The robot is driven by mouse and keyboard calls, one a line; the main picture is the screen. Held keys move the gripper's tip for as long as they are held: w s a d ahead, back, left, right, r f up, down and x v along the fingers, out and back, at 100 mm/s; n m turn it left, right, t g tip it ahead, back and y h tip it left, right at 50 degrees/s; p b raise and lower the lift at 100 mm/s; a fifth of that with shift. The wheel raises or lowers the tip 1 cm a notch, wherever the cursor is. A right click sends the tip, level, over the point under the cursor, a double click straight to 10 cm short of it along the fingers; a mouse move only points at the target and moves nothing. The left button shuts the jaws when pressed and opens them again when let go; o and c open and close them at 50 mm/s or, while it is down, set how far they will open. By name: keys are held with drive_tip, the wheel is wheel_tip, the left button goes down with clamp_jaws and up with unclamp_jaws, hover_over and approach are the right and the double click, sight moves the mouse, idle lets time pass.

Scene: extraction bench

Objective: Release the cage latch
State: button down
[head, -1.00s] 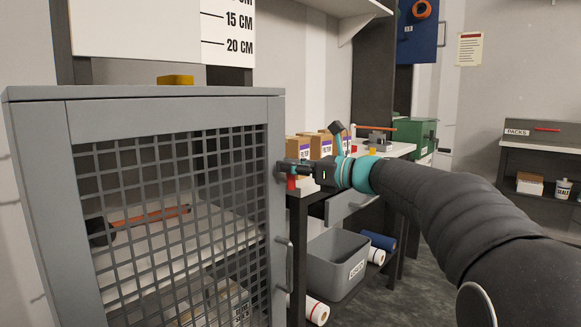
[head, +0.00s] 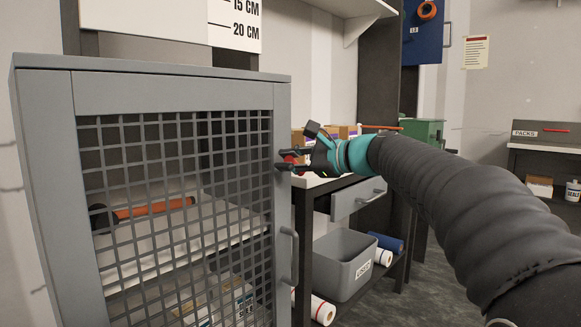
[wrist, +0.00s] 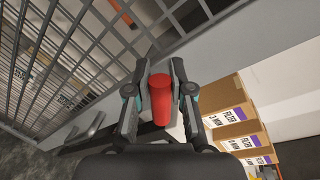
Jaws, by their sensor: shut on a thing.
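The cage (head: 180,95) is a grey cabinet with a mesh door, at the left of the head view; the door looks closed. A red latch handle (wrist: 161,100) is at the door's right edge. It shows small and partly covered in the head view (head: 290,157). My gripper (head: 284,160) is at that edge, coming from the right. In the wrist view my gripper (wrist: 161,84) has one finger on each side of the red handle and is shut on it. The latch's mount is mostly hidden behind the fingers.
A grey door pull (head: 289,255) is below the latch. To the right are a bench drawer (head: 357,199), a grey bin (head: 335,264) and cartons (wrist: 236,112).

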drive_tip(key=n+b, duration=0.1)
drive_tip(key=f+n+b, duration=0.1)
drive_tip(key=n+b, duration=0.1)
drive_tip(key=shift+s+a+f+n+t+h+b, duration=0.2)
drive_tip(key=shift+s+f+n+t+h+b, duration=0.1)
drive_tip(key=shift+n+h+b, duration=0.1)
drive_tip(key=shift+f+n+t+h+b, duration=0.3)
drive_tip(key=shift+n+t+b, duration=0.1)
drive_tip(key=shift+n+b, duration=0.85)
drive_tip(key=c, duration=1)
unclamp_jaws()
drive_tip(key=v, duration=1.2)
drive_tip(key=shift+w, duration=0.1)
